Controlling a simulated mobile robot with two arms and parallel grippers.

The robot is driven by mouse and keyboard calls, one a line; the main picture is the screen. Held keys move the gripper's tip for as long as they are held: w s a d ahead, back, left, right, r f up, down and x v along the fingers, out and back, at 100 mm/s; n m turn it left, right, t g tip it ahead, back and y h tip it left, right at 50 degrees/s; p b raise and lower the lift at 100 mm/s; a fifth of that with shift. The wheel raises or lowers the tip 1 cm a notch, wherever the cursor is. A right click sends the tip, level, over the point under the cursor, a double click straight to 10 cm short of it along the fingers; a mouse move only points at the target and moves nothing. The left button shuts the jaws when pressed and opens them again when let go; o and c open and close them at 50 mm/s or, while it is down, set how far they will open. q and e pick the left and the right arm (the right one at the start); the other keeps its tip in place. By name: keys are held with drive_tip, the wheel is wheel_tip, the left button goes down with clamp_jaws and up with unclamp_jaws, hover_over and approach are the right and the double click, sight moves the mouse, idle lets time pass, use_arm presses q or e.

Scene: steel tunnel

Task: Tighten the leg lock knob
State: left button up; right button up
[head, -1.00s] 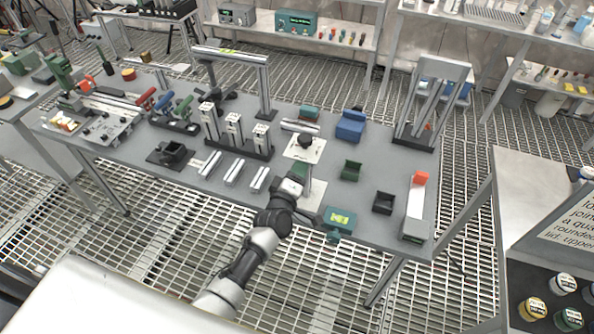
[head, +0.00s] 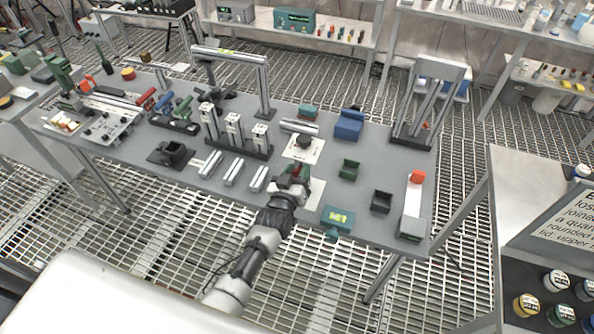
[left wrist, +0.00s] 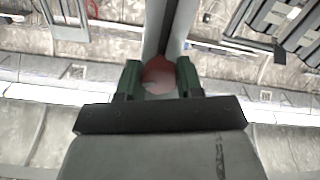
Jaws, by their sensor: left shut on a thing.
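In the left wrist view, a round reddish knob (left wrist: 158,76) sits between the two green fingertips of my left gripper (left wrist: 157,82). The fingers touch or nearly touch its sides, and the gripper is shut on it. A pale grey upright leg or tube runs up behind the knob. In the head view, my left gripper (head: 293,177) is at the front edge of the long grey table, with a small red patch at its tips. The gripper hides most of the knob there. How tight the knob is cannot be told. My right gripper is not in view.
A white plate with a black knob (head: 304,143) lies behind the gripper. Metal bars (head: 233,172) lie to the left. A tall frame (head: 259,58) stands behind.

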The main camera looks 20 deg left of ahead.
use_arm(q)
drive_tip(key=shift+m, duration=1.5)
drive_tip(key=shift+f, duration=0.1)
drive_tip(key=shift+d, duration=0.1)
drive_tip(key=o, duration=0.9)
drive_tip(key=s+b, duration=0.1)
drive_tip(key=s, duration=0.9)
drive_tip(key=shift+s+a+b, duration=0.2)
drive_tip(key=shift+s+b, duration=0.15)
drive_tip(key=shift+s, duration=0.05)
